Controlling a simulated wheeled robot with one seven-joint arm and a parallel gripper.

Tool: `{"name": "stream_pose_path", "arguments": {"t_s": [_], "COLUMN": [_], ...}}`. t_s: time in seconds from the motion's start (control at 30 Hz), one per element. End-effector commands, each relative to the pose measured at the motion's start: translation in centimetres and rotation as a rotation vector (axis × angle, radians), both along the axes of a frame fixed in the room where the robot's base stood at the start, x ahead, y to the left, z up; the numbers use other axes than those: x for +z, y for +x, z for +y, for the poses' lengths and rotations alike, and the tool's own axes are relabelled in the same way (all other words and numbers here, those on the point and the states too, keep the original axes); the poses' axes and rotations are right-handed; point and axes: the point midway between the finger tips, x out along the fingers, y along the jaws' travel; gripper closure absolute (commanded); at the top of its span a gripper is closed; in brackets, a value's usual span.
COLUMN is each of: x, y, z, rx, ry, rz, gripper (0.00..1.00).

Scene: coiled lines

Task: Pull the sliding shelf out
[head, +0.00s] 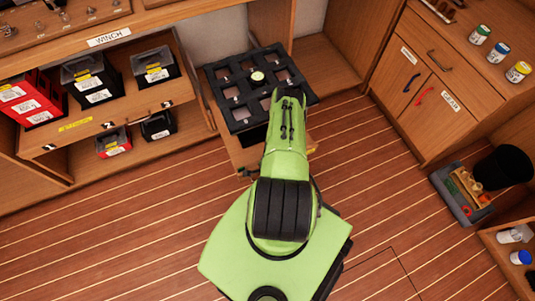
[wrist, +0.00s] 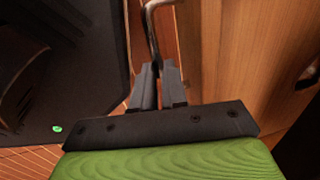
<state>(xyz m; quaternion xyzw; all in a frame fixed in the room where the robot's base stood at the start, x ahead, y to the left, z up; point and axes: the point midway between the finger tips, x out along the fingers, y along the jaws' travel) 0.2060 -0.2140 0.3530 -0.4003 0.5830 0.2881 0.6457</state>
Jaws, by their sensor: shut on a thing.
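A wooden shelf front (head: 238,152) juts from the open bay in the middle of the head view, mostly behind my green arm. A black divided crate (head: 235,112) sits above it, with a small pale round item (head: 258,76) on top. In the wrist view, my gripper (wrist: 158,70) is shut on a bent metal handle (wrist: 151,28) beside a brown wooden panel (wrist: 225,50). The arm hides the fingers in the head view. How far the shelf is out is hard to tell.
Left, a cabinet holds black and red bins (head: 97,90) on a tilted shelf. Right, a cabinet (head: 435,110) has a black and a red handle. A grey caddy (head: 450,190) and black bucket (head: 500,168) stand near it. Striped floor (head: 100,235) is open at lower left.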

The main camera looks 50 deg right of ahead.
Motion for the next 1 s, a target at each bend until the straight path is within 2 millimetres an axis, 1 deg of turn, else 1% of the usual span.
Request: {"name": "stream_pose_path", "arguments": {"t_s": [0.17,0.2,0.33,0.37,0.6,0.67,0.77,1.0], "x": [0.0,0.0,0.0,0.0,0.0,0.4,2.2,9.1], "y": [-0.1,-0.1,-0.1,-0.1,0.0,0.0,-0.3,-1.3], "z": [0.0,0.0,0.0,0.0,0.0,0.0,0.1,0.8], "rx": [0.001,0.001,0.0,0.0,0.0,0.0,0.0,0.001], "ry": [0.001,0.001,0.0,0.001,0.0,0.0,-0.001,0.0], "rz": [0.003,0.003,0.002,0.002,0.0,0.0,-0.001,0.001], "gripper": [1.0,0.85,0.65,0.62,0.62,0.62,0.62,0.62]}}
